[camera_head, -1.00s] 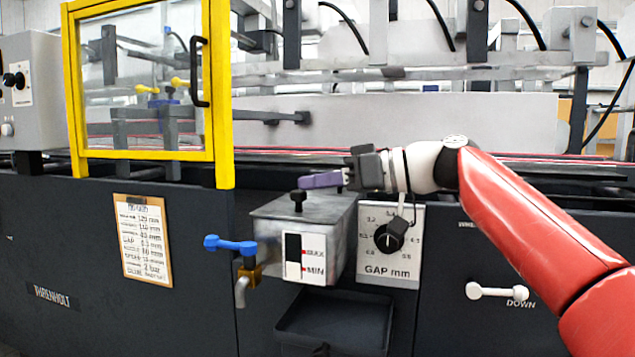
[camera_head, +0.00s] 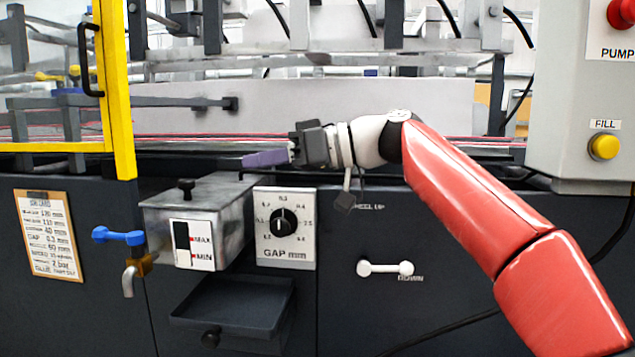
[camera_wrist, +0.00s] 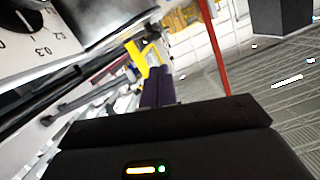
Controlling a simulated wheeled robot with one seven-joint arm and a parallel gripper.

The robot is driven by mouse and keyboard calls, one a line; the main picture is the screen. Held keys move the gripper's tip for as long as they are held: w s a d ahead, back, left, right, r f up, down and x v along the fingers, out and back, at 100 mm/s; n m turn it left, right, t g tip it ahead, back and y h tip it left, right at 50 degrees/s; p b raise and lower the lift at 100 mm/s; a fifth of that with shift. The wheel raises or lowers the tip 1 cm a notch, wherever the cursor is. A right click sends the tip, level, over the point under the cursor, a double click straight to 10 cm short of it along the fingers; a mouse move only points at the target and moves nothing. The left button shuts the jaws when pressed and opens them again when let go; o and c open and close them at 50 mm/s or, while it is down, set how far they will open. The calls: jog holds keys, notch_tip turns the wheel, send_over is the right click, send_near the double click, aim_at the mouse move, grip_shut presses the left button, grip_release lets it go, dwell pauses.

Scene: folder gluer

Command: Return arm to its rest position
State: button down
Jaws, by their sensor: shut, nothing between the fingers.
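My red and white arm reaches in from the lower right of the head view. My gripper (camera_head: 266,159), with purple fingers, points left in front of the machine, above the gap dial (camera_head: 283,221) and to the right of the metal glue box lid. The fingers are shut and hold nothing visible. In the wrist view the purple fingers (camera_wrist: 158,88) show at the middle, close together. Part of the gap dial also shows there at the upper left (camera_wrist: 18,22).
The glue box (camera_head: 226,215) with its black knob stands out from the panel, beside a blue-handled tap (camera_head: 118,236). A dark tray (camera_head: 245,300) juts out below. A white handle (camera_head: 385,268) and a grey control box (camera_head: 570,120) lie to the right. A yellow-framed guard (camera_head: 119,100) is left.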

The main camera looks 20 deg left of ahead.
jog(key=s+d+f+m+t+h+p, duration=0.2)
jog(key=d+f+m+t+h+p, duration=0.55)
jog(key=d+f, duration=0.7)
jog(key=s+d+f+m+h+p, duration=0.1)
jog(key=s+d+f+m+h, duration=0.1)
jog(key=d, duration=0.7)
jog(key=s+d+f+m+t+h+p, duration=0.1)
jog(key=s+d+f+m+h, duration=0.2)
jog(key=d, duration=0.7)
jog(key=s+d+f+m+t+h+p, duration=0.1)
jog(key=s+d+f+m+h, duration=0.2)
jog(key=s+d+f+m, duration=0.2)
jog(key=s+d+m, duration=0.1)
jog(key=s+d, duration=0.2)
jog(key=d, duration=0.2)
jog(key=shift+s+f, duration=0.2)
jog(key=shift+f, duration=0.15)
jog(key=c, duration=2.1)
grip_release()
jog(key=shift+t, duration=0.25)
